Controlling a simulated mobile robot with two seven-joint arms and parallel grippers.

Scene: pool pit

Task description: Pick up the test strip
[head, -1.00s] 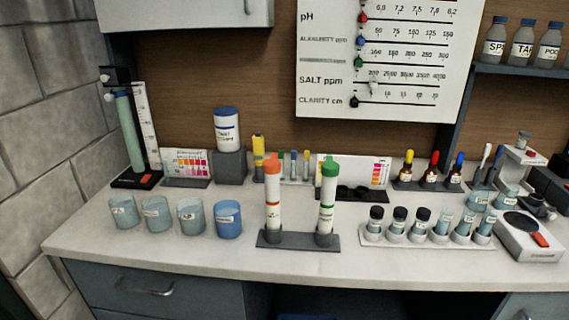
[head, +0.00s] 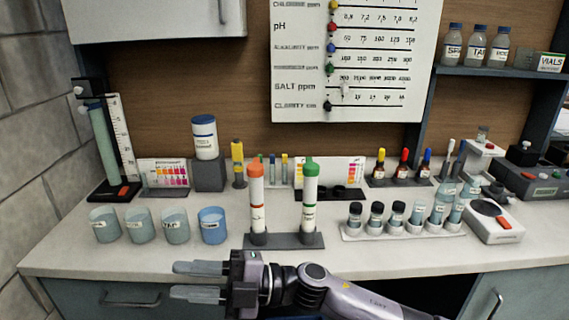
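I cannot make out a single test strip for certain. A white canister (head: 205,138) with a blue lid stands on a grey block at the back left; its label is too small to read surely. A colour chart (head: 163,172) stands left of it, and another colour chart (head: 330,172) stands at the back middle. My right gripper (head: 187,281) is in front of the counter's front edge, its two fingers apart and pointing left, with nothing between them. It is well short of the canister and charts. My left gripper is not in view.
An orange-capped tube (head: 257,200) and a green-capped tube (head: 310,198) stand upright in a rack just behind my gripper. Several cups (head: 174,226) stand at left on the counter (head: 120,257). A vial rack (head: 400,232) and a scale (head: 495,222) are at right.

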